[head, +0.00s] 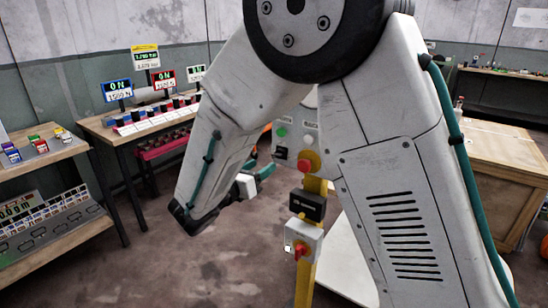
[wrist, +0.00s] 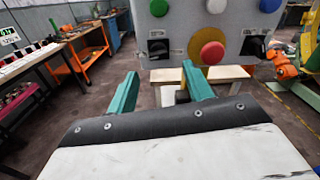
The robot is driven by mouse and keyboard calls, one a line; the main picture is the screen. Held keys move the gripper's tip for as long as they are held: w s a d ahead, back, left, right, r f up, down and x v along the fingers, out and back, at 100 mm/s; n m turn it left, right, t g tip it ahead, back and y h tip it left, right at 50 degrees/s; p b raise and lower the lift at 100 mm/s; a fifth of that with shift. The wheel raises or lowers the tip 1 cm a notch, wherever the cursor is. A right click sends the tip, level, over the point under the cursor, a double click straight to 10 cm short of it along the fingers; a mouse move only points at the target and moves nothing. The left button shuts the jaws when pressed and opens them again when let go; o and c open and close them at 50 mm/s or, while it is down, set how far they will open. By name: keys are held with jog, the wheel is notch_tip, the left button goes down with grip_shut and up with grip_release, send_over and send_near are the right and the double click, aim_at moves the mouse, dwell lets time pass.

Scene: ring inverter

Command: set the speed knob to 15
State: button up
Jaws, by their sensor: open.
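My gripper (wrist: 160,86) has two teal fingers spread apart with nothing between them. In the head view my gripper (head: 258,169) is partly hidden behind my own arm, left of a yellow post (head: 306,283). In the wrist view a grey control panel (wrist: 178,42) stands beyond the fingertips, apart from them. I cannot tell which control is the speed knob, and no scale or number 15 is readable.
A black box (head: 307,205) and a white box with a red control (head: 300,250) sit low on the post. A bench with displays (head: 140,122) and a shelf (head: 42,155) stand left. A wooden crate (head: 505,155) stands right. Floor (head: 190,265) at front left is clear.

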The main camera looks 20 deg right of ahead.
aim_at(275, 156)
jog(key=x, duration=0.7)
jog(key=shift+w+d, duration=0.15)
jog(key=shift+w, duration=0.15)
jog(key=c, duration=1)
